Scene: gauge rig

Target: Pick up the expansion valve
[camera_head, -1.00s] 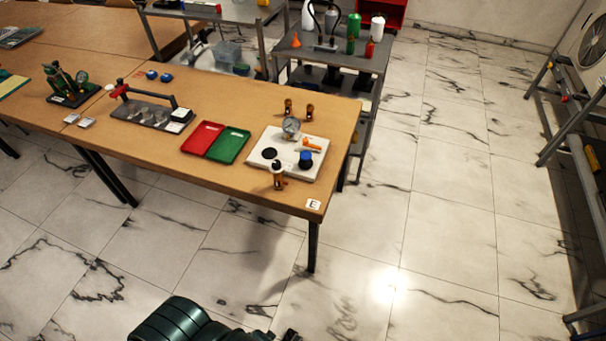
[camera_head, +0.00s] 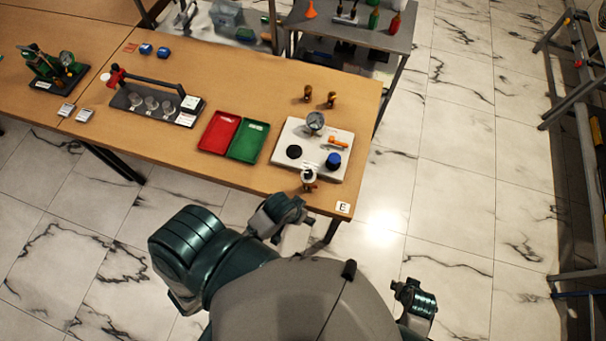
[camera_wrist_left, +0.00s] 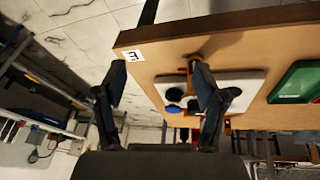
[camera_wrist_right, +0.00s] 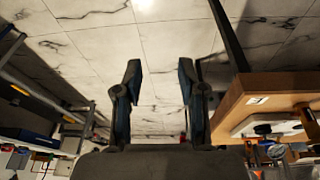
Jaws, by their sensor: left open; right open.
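A small brass fitting with a white and black top (camera_head: 309,179) stands on the table (camera_head: 240,82) by its front edge, just in front of the white board. Two more brass fittings stand behind the board, one at the left (camera_head: 307,92) and one at the right (camera_head: 331,99). I cannot tell for certain which is the expansion valve. My left gripper (camera_head: 284,214) is open and empty, left of and below the front fitting. In the left wrist view its fingers (camera_wrist_left: 160,85) are spread, one partly covering the board. My right gripper (camera_wrist_right: 158,85) is open and empty, away from the table.
The white board (camera_head: 342,147) carries a gauge (camera_head: 315,122), a blue knob (camera_head: 333,161) and an orange lever (camera_head: 338,143). Red (camera_head: 219,132) and green (camera_head: 248,141) trays lie left of it. A grey shelf cart (camera_head: 350,27) stands behind.

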